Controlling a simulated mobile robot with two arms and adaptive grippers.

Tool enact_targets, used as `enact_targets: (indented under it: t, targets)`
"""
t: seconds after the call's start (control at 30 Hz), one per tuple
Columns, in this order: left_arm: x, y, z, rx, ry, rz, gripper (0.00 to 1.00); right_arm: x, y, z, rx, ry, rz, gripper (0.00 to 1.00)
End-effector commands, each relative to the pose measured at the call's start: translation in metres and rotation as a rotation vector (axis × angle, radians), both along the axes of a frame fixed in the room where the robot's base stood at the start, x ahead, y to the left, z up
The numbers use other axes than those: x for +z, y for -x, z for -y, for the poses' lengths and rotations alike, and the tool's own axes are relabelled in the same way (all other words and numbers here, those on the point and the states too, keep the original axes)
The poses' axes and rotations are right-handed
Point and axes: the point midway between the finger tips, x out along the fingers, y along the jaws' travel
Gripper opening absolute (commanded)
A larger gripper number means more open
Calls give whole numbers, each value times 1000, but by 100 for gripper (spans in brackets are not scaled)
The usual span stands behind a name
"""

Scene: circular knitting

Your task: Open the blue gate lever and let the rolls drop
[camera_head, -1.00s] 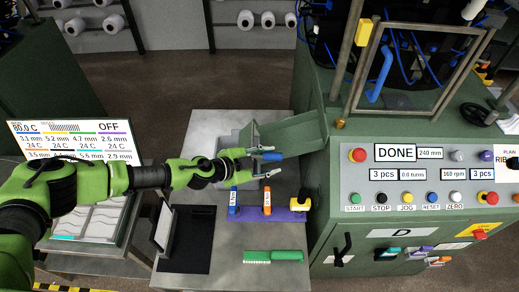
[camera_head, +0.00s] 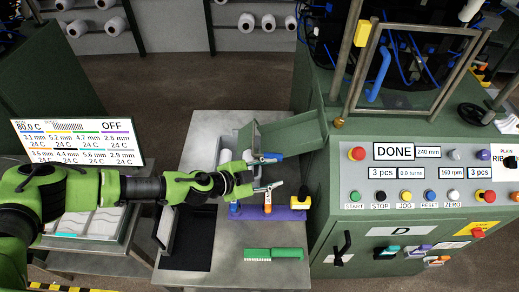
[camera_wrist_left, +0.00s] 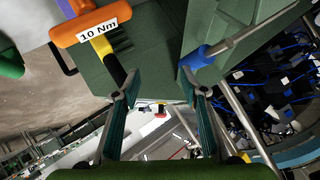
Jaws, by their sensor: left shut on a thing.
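The blue gate lever (camera_head: 268,157) sticks out below the sloping green chute (camera_head: 292,134); in the left wrist view its blue grip (camera_wrist_left: 196,58) sits on a grey rod. My left gripper (camera_head: 272,175) is at the lever, with the blue grip against the tip of one finger. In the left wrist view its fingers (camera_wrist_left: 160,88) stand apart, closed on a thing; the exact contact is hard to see. The upright green panel (camera_head: 250,138) stands at the chute's lower end. Pale rolls (camera_head: 225,156) show partly behind my gripper. My right gripper is not in view.
A purple rack (camera_head: 285,215) with an orange-handled tool, labelled 10 Nm in the left wrist view (camera_wrist_left: 90,25), is close below my gripper. A green brush (camera_head: 273,254) lies on the grey table. The machine's control panel (camera_head: 430,175) is to the right.

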Motion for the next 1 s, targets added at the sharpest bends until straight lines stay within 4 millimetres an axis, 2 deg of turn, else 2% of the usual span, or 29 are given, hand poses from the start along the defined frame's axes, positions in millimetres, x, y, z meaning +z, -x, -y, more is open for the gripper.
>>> enact_targets:
  t: [0.03,0.37,1.0]
  targets:
    - [-8,4,-2,0,-6,-10,34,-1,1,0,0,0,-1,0]
    - [-2,1,-3,1,-5,2,34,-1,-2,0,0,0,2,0]
    - [28,29,-43,1,-5,6,34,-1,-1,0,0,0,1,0]
